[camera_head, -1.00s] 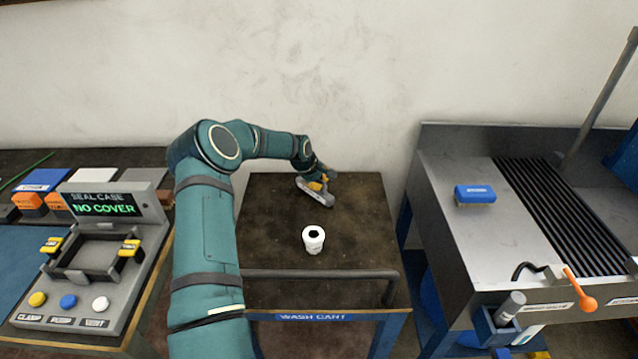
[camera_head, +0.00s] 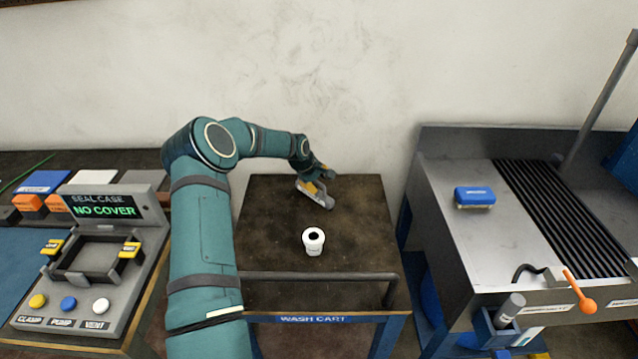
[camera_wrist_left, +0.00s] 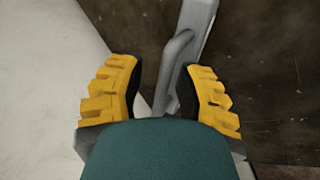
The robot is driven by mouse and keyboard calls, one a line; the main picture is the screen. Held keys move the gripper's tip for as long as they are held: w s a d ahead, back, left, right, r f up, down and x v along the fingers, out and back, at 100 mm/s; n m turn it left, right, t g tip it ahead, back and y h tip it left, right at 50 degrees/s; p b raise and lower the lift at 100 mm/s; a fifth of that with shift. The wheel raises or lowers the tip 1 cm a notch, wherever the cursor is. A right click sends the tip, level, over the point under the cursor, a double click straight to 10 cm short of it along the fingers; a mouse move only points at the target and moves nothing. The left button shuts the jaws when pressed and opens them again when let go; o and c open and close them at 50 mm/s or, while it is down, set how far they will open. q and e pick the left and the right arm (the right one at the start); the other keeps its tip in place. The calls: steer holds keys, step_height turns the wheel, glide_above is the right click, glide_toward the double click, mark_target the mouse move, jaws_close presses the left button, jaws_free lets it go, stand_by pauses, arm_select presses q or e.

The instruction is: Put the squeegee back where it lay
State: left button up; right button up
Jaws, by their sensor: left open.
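The grey squeegee (camera_head: 318,198) lies on the dark top of the wash cart (camera_head: 265,215), near its far edge. My left gripper (camera_head: 315,185) is just above it at the far end of the cart, partly hidden by its own wrist. In the left wrist view the yellow fingers (camera_wrist_left: 160,92) are spread apart. The squeegee's grey bar (camera_wrist_left: 180,55) runs up from between them. Clear gaps show at the fingers, though I cannot tell whether one pad touches the bar. My right gripper is not in view.
A white cup-like container (camera_head: 313,247) stands mid-cart, in front of the squeegee. A rail (camera_head: 320,275) runs along the cart's front. A wall stands close behind. The sink bench (camera_head: 450,180) with a blue brush or sponge (camera_head: 475,195) is right; the seal-case station (camera_head: 130,260) is left.

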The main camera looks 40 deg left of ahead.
arm_select(q)
steer(key=p+v, duration=0.1)
steer(key=v, duration=0.9)
steer(key=shift+s+r+p, duration=0.15)
steer(key=shift+r+p, duration=0.15)
steer(key=shift+r, duration=0.05)
